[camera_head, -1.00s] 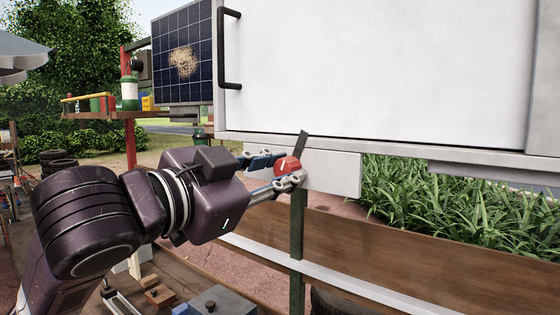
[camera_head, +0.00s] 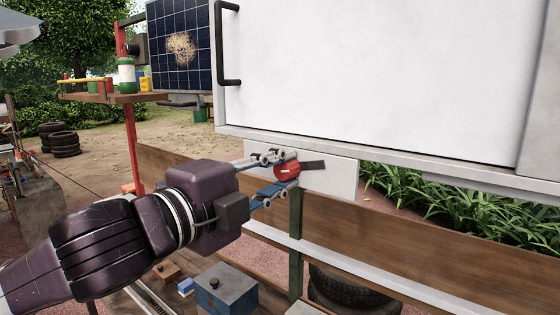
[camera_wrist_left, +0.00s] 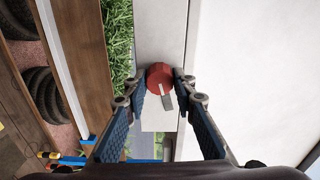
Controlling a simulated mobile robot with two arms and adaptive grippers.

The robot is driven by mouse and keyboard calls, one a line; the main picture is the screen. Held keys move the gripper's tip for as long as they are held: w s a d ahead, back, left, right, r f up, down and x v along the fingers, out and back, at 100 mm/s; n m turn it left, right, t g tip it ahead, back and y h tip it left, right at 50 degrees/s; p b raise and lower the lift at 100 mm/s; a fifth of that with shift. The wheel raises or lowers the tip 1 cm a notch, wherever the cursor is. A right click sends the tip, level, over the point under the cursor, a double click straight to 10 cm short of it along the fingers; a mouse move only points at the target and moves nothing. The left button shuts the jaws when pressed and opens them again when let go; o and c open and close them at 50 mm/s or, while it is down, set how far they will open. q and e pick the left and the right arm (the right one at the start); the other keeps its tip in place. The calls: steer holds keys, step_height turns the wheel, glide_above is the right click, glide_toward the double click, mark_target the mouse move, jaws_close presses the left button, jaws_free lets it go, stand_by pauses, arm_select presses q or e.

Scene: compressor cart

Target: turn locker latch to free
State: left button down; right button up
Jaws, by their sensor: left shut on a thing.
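The latch has a round red knob (camera_head: 286,171) with a dark flat lever (camera_head: 313,165) that points to the right, close to level. It sits on a pale plate (camera_head: 342,177) under the white locker (camera_head: 370,70). My left gripper (camera_head: 289,172) is shut on the red knob, with one finger above it and one below. In the left wrist view the red knob (camera_wrist_left: 159,77) lies between the two fingertips (camera_wrist_left: 156,85), and a pale marker line shows on it. My right gripper is not in view.
The locker door has a black handle (camera_head: 228,42) at its left. A wooden rail (camera_head: 400,232) and a green post (camera_head: 296,240) stand below the latch. A blue-grey box (camera_head: 226,294) sits under my left arm. A solar panel (camera_head: 180,45) is at the upper left.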

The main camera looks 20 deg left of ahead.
arm_select(q)
steer(key=shift+m, duration=1.4)
steer(key=shift+f, duration=0.1)
steer(key=c, duration=1.6)
jaws_free()
